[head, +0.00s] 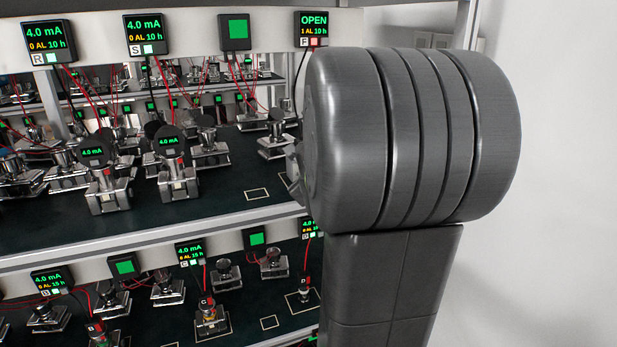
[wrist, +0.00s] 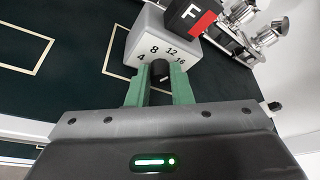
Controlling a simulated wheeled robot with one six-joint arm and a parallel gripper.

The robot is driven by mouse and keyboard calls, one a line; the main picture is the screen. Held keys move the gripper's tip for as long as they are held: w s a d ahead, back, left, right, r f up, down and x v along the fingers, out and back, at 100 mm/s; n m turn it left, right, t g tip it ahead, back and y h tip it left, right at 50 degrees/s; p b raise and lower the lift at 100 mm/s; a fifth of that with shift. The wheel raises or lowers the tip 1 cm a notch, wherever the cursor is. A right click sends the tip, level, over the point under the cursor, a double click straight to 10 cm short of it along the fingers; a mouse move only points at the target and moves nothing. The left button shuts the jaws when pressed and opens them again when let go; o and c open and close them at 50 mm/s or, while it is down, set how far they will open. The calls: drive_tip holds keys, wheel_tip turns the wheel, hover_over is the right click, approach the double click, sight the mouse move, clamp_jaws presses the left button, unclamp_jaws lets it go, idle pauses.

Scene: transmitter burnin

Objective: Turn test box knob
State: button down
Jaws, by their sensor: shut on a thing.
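A black block marked F with a red patch (wrist: 203,22) adjoins the far side of the box. In the head view my grey arm hides the box, the knob and the fingertips.
The display marked F (head: 313,30) reads OPEN, 1 AL, 10 h. The display marked S (head: 147,35) reads 4.0 mA. Metal-bodied transmitters (head: 178,172) with red wires stand on the dark shelf (head: 230,215). An outlined spot (head: 257,194) on the shelf is empty.

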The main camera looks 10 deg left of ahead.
drive_tip(key=c, duration=1.6)
unclamp_jaws()
drive_tip(key=shift+o, duration=0.2)
drive_tip(key=p+v, duration=0.5)
drive_tip(key=v, duration=0.8)
drive_tip(key=shift+s, duration=0.4)
drive_tip(key=shift+d, duration=0.1)
